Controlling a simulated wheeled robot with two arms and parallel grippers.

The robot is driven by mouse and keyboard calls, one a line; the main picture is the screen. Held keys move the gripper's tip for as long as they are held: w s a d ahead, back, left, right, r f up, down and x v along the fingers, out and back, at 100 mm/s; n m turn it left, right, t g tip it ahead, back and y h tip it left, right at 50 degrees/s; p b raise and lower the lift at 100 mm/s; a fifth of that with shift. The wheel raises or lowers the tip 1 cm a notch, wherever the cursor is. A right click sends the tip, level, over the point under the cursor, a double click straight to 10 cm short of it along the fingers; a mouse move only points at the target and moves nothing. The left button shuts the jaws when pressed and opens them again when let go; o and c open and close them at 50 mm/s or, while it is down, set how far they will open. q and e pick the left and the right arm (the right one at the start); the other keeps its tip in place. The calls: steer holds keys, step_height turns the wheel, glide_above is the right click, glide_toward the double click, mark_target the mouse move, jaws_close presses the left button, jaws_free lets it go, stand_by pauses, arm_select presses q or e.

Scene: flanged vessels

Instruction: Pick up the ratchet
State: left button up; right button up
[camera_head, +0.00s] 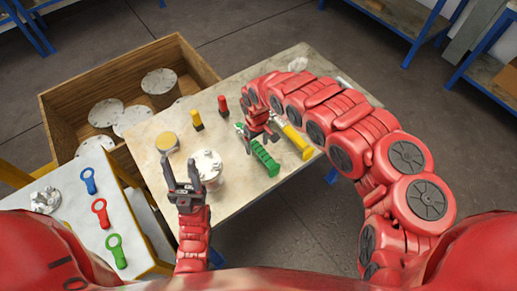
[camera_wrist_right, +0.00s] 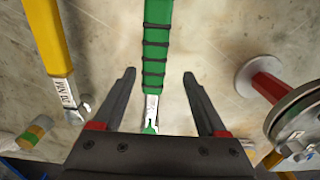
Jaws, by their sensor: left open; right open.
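A green-handled tool with dark ribs (camera_head: 264,158), which looks like the ratchet, lies on the stone-topped table (camera_head: 240,195). In the right wrist view its green handle (camera_wrist_right: 157,50) points away and its metal shaft runs between my fingers; its head end is hidden by the gripper body. My right gripper (camera_head: 257,128) is open over that metal end, with a finger on each side; it also shows in the right wrist view (camera_wrist_right: 160,95). I cannot tell whether it touches. My left gripper (camera_head: 181,170) is open and empty, beside a white flanged vessel (camera_head: 208,163).
A yellow-handled wrench (camera_head: 296,141) lies close right of the green tool. Small yellow (camera_head: 196,119) and red (camera_head: 222,104) items and a yellow-topped can (camera_head: 167,141) stand nearby. A wooden crate (camera_head: 190,57) and a side table (camera_head: 70,206) with ring-ended tools are left.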

mark_target(259, 147)
steer(key=shift+w+f+p, duration=0.15)
steer(key=shift+f+p, duration=0.25)
steer(key=shift+f, duration=0.45)
steer(key=shift+w+d+f, duration=0.1)
steer(key=shift+w+f, duration=0.05)
steer(key=shift+f, duration=0.15)
step_height(259, 147, down, 2)
steer(key=shift+d+f+p, duration=0.1)
steer(key=shift+f+p, duration=0.15)
steer(key=shift+p, duration=0.2)
steer(key=shift+w+d+f, duration=0.1)
steer(key=shift+f, duration=0.3)
steer(key=shift+c, duration=0.3)
jaws_close()
